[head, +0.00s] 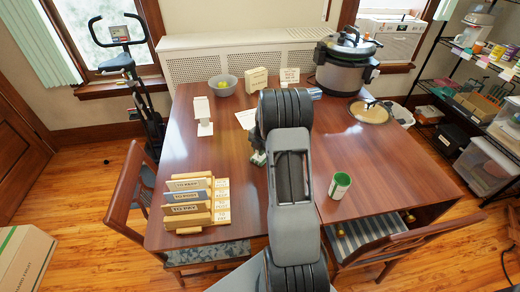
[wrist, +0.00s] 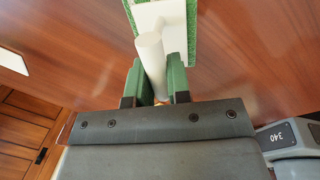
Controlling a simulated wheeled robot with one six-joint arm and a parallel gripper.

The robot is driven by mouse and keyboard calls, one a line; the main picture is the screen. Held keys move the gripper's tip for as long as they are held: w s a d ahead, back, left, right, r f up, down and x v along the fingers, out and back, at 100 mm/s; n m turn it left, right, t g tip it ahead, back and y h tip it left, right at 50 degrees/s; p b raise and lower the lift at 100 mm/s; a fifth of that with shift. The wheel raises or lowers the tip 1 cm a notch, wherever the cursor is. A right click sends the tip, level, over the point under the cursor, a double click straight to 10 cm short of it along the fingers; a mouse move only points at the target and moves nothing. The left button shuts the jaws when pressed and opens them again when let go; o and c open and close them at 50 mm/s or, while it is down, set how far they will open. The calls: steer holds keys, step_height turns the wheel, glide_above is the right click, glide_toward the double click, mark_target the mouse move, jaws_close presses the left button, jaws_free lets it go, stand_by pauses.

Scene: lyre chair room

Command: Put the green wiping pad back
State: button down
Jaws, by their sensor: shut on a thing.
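The green wiping pad (wrist: 193,28) has a white backing and a round white handle (wrist: 151,52). In the wrist view, my gripper (wrist: 160,72) has its two green fingers on either side of the handle, shut on it. The pad is over the brown table; I cannot tell whether it touches the top. In the head view my arm hides most of the gripper and pad; a small green and white patch (head: 258,158) shows at the arm's left edge. A white upright stand with a flat foot (head: 204,128) is on the table, left of my arm.
Chairs flank the front. The table's left-middle is mostly clear.

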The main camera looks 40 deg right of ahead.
steer(key=shift+f, duration=0.15)
steer(key=c, duration=1.1)
jaws_free()
